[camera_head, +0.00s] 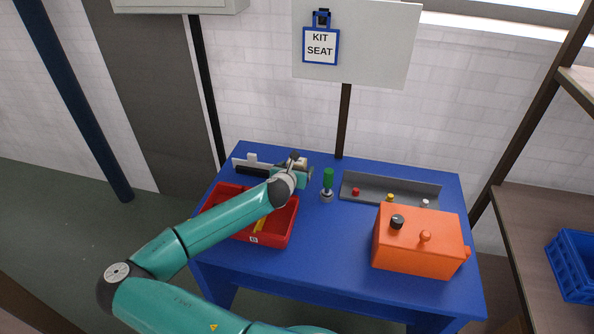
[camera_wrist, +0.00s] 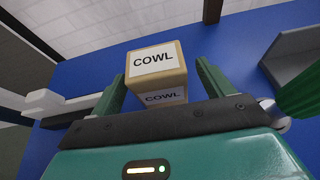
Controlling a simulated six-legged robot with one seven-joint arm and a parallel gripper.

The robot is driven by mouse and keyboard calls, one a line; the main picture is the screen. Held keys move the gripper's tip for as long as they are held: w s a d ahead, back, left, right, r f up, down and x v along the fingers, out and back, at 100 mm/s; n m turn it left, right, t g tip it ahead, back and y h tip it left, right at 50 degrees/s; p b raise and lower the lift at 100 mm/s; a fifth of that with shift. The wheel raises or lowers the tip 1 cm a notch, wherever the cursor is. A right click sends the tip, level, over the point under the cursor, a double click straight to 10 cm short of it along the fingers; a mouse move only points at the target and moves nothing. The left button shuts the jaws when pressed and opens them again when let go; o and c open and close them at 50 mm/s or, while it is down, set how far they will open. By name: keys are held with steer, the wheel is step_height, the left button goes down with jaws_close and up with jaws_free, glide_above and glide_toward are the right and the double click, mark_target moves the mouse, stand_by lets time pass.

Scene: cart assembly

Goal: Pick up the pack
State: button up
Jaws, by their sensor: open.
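A small tan box labelled COWL (camera_wrist: 156,60) stands on the blue table, with white labels on its faces. In the wrist view my gripper (camera_wrist: 160,76) is open, with one green finger on each side of the box. There is a gap on the right side; on the left the finger looks close, and contact cannot be told. In the head view my gripper (camera_head: 294,168) is at the table's back edge and mostly hides the box. No thing in view is marked as a pack.
The blue table (camera_head: 335,246) holds a red tray (camera_head: 290,228) under my arm, a green-handled tool (camera_head: 328,180), a grey tray (camera_head: 375,186) with small coloured parts, and an orange box (camera_head: 415,252). A KIT SEAT sign (camera_head: 380,50) rises behind. Front middle is clear.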

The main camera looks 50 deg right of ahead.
steer(key=shift+w+d+f, duration=0.25)
steer(key=shift+d, duration=0.3)
steer(key=c, duration=1.1)
steer(key=shift+r, duration=0.1)
steer(key=shift+c, duration=0.2)
